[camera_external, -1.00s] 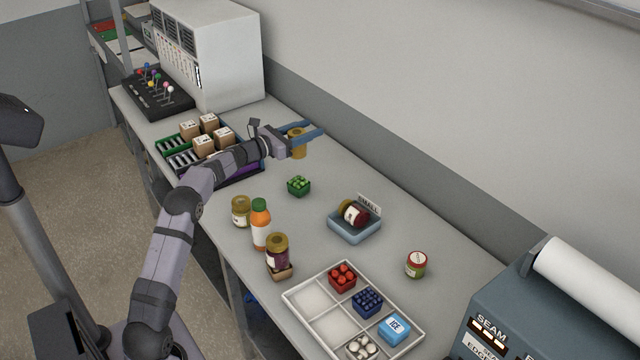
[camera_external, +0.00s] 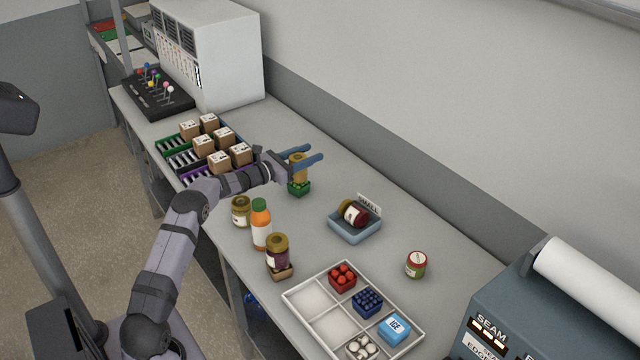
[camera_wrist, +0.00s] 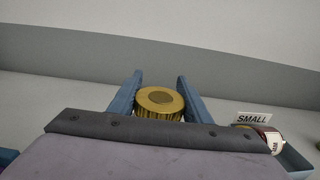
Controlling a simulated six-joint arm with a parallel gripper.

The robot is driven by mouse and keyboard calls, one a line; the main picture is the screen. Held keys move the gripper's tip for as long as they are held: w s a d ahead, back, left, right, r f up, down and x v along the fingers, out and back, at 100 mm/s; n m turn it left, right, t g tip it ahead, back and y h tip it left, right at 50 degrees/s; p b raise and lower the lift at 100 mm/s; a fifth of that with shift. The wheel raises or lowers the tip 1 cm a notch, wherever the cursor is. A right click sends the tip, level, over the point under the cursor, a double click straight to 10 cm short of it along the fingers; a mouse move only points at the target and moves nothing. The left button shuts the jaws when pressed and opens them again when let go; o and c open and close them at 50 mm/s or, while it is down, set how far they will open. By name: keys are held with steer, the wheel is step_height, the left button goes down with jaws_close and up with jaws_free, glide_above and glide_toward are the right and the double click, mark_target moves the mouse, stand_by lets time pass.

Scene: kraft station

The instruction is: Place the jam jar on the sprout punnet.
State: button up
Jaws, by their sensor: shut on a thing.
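My gripper (camera_external: 306,159) is shut on a jar with a gold lid, the jam jar (camera_external: 298,168). In the wrist view the jar's lid (camera_wrist: 160,101) shows between the two blue fingers. The green sprout punnet (camera_external: 299,188) sits on the table directly below the jar in the external view. The jar looks upright, and its lower end overlaps the top of the punnet. I cannot tell whether the jar touches the punnet or hovers just above it.
A blue-grey bin (camera_external: 354,229) marked SMALL holds jars to the right. A gold-lidded jar (camera_external: 241,211), an orange bottle (camera_external: 261,224) and a dark jar (camera_external: 278,251) stand nearer. A divided tray (camera_external: 318,326) lies in front. Boxed crates (camera_external: 205,143) stand at the left.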

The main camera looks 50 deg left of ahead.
steer(key=shift+f, duration=0.2)
steer(key=shift+f+b, duration=0.25)
steer(key=shift+b, duration=0.15)
steer(key=o, duration=1.3)
steer(key=shift+o, duration=0.2)
steer(key=shift+r+p, duration=0.25)
steer(key=shift+p, duration=0.25)
steer(key=shift+s+f+b, duration=0.2)
steer(key=shift+s+b, duration=0.15)
steer(key=s+b, duration=0.2)
steer(key=s, duration=0.4)
steer(key=shift+s, duration=0.4)
steer(key=shift+r, duration=0.1)
